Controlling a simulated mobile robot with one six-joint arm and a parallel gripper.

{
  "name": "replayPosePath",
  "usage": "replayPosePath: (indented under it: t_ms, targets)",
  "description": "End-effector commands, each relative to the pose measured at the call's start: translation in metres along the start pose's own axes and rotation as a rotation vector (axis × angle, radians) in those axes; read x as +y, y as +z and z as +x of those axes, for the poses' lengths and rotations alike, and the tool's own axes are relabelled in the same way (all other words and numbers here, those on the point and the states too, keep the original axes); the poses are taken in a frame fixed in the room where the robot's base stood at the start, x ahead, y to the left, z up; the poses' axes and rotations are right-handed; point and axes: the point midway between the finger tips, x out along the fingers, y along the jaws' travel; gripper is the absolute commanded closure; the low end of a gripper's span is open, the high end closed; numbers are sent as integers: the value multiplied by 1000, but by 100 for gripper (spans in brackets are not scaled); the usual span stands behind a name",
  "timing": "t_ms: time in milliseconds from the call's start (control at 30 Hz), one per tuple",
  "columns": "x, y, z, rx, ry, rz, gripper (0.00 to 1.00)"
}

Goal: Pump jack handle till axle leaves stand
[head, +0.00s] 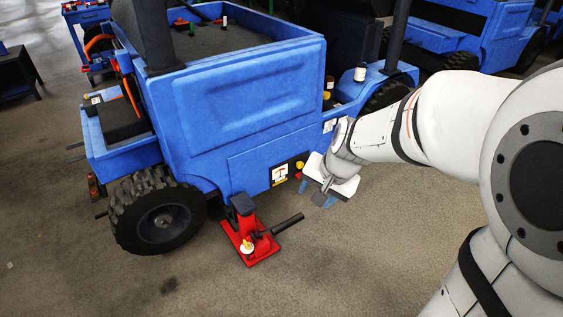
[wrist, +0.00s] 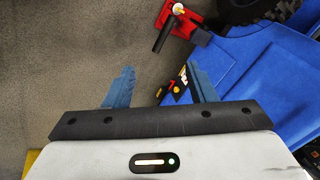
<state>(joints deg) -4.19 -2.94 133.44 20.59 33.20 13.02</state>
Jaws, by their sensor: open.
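A red floor jack (head: 247,245) stands on the ground beside the blue vehicle (head: 240,95), close to its black wheel (head: 158,210). Its dark handle (head: 288,224) sticks out to the right, tilted slightly up. A dark block (head: 243,204) sits at the jack's upper end, against the vehicle's lower edge. My gripper (head: 321,197) is open and empty, to the right of the handle and apart from it. In the wrist view the blue fingers (wrist: 160,88) are spread, with the jack (wrist: 180,17) and handle (wrist: 164,36) beyond them. I cannot make out an axle or stand.
A panel with a label and a red and a yellow knob (head: 299,171) is on the vehicle's side near my gripper. Another blue vehicle (head: 465,35) stands at the back right. The floor (head: 330,270) in front of the jack is clear.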

Motion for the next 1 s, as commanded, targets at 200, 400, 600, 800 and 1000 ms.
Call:
replayPosePath:
  t_ms: [200,400,600,800,1000]
  targets:
    - [-12,-10,162,0,-48,274,49]
    - [-18,-16,250,20,-61,463,49]
    - [-19,-19,281,32,-63,539,49]
    - [-19,-20,295,33,-63,544,49]
    - [-20,-20,319,33,-63,543,49]
